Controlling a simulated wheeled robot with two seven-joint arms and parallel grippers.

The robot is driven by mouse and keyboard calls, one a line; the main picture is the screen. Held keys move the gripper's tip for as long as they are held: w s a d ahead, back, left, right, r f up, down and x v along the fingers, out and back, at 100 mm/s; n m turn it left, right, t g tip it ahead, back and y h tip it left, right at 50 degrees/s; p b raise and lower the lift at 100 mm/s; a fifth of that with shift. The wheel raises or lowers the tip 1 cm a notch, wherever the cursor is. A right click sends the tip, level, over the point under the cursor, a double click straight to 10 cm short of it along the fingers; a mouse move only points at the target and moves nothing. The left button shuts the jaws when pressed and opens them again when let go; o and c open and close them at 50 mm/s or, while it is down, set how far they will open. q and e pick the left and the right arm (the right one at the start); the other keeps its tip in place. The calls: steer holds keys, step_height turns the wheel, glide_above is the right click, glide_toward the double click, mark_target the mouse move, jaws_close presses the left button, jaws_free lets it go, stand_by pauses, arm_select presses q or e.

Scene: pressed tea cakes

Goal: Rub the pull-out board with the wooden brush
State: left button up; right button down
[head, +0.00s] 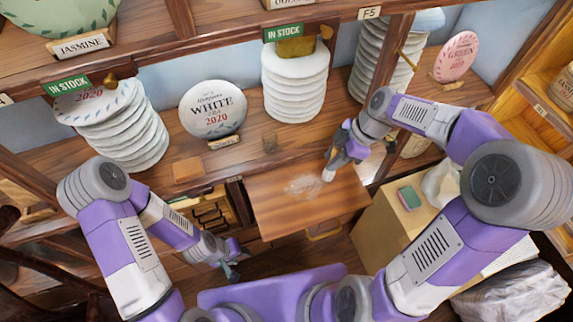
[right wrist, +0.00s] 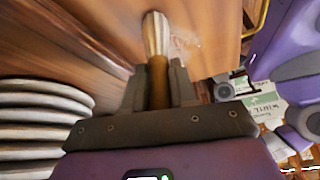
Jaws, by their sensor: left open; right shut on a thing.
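The wooden pull-out board (head: 277,214) juts out from below the shelf in the head view, with a pale, powdery smear (head: 303,185) near its middle. My right gripper (head: 338,158) is shut on the wooden brush, over the board's right part. The brush's pale bristles (head: 328,175) point down at the board, right of the smear; I cannot tell whether they touch it. In the right wrist view the brush handle (right wrist: 158,82) is between the fingers, bristles (right wrist: 156,34) pointing away, with the smear (right wrist: 187,42) beside them. My left gripper (head: 230,270) is open and empty, below and left of the board.
Stacks of wrapped tea cakes (head: 296,82) and a white cake on a stand (head: 213,108) line the shelf behind the board. A small wooden block (head: 188,169) lies on the shelf edge. A cabinet (head: 384,238) with a green-topped block (head: 409,197) stands right of the board.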

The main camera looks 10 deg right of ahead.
steer(key=shift+w+a+f, duration=0.1)
steer(key=shift+w+a, duration=0.05)
steer(key=shift+w, duration=0.2)
steer(key=shift+s+a+b, duration=0.7)
steer(key=shift+a+b, duration=0.35)
steer(key=shift+a, duration=6)
arm_select(q)
steer(key=shift+s+a+r+p, duration=0.15)
steer(key=shift+r+p, duration=0.75)
steer(key=shift+p, duration=0.5)
steer(key=shift+s+a+r+p, duration=0.15)
steer(key=shift+r+p, duration=0.7)
steer(key=shift+p, duration=0.55)
arm_select(e)
step_height(320, 180, up, 8)
steer(key=shift+a, duration=0.2)
arm_select(q)
steer(key=shift+d, duration=0.1)
